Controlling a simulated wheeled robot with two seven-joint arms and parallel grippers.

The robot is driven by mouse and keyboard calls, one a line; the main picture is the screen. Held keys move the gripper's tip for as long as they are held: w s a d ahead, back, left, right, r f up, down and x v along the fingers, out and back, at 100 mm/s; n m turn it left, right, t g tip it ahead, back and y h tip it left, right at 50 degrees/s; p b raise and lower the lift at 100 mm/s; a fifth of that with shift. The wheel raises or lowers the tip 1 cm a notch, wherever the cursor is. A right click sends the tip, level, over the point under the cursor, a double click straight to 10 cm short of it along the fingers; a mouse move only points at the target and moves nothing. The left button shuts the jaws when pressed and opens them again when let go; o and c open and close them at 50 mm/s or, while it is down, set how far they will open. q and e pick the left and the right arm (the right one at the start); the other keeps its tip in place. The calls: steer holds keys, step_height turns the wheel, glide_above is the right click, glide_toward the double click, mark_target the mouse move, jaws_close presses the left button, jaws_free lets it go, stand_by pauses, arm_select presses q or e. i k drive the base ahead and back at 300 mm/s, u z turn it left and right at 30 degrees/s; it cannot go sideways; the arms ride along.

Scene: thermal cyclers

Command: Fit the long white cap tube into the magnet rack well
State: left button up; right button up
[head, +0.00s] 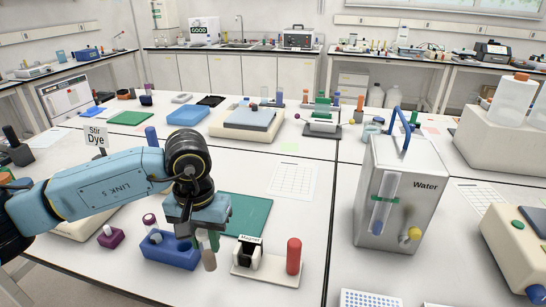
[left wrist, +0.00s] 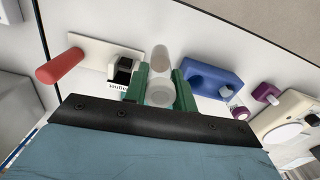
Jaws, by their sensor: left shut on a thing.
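My left gripper (head: 208,238) is shut on the long white cap tube (head: 209,260), which hangs below it in the head view. In the left wrist view the tube (left wrist: 160,60) sits between the green fingers of my left gripper (left wrist: 159,88), its pale round cap towards the camera. The magnet rack (head: 247,256) stands just right of the tube in the head view, a black and white block on a pale base. It also shows in the left wrist view (left wrist: 124,68), left of the fingers. The tube appears apart from the rack. The inside of the well cannot be made out.
A red cylinder (head: 293,256) stands on the rack's base. A blue tube block (head: 170,252) is left of the tube, with a purple holder (head: 111,238) beyond. A green mat (head: 246,212) lies behind. The Water box (head: 402,200) stands right; table between is mostly clear.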

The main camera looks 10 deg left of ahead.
mark_target(271, 268)
steer(key=k, duration=0.5)
steer(key=z, duration=3.3)
steer(key=k, duration=1.45)
steer(key=u, duration=2.1)
steer(key=i, duration=1)
